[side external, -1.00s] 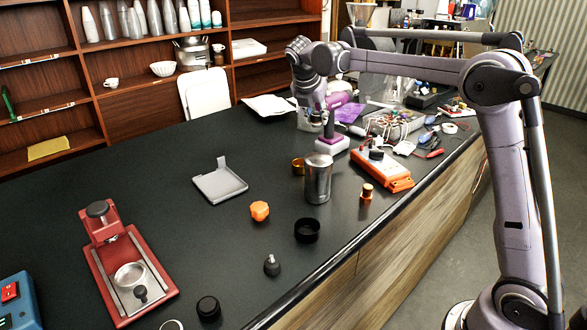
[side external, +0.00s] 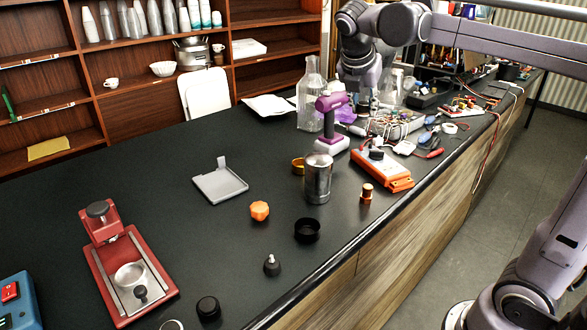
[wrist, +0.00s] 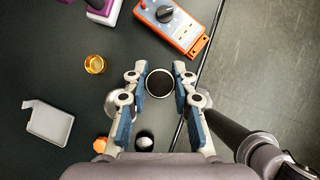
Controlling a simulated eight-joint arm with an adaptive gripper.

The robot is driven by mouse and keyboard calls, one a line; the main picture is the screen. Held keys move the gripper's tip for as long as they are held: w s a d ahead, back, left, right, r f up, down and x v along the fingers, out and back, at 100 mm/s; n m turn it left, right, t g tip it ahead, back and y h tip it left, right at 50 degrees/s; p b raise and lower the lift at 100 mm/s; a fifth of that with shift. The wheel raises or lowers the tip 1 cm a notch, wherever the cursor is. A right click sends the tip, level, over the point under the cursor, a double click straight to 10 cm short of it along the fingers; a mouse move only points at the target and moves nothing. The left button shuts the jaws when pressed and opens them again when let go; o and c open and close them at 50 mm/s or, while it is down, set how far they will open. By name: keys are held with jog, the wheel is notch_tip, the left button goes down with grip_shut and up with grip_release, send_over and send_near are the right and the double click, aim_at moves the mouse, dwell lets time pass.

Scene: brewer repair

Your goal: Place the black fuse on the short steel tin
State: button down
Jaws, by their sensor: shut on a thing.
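My gripper (side external: 362,98) is high above the bench, up and to the right of the short steel tin (side external: 317,178) in the side view. In the wrist view my gripper (wrist: 161,82) has its fingertips apart, on either side of a round dark end with a pale rim, which I take to be the black fuse (wrist: 160,83). The fuse cannot be made out against the clutter in the side view. The steel tin stands upright on the bench.
A purple tool (side external: 331,120) and a clear bottle (side external: 311,95) stand behind. The bench's front edge is close on the right.

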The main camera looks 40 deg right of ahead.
send_over(319, 158)
notch_tip(319, 158, down, 6)
jog(key=shift+d+r, duration=0.1)
jog(key=shift+r, duration=0.05)
jog(key=shift+f, duration=2.05)
jog(key=shift+f, duration=0.15)
jog(key=c, duration=1.1)
grip_release()
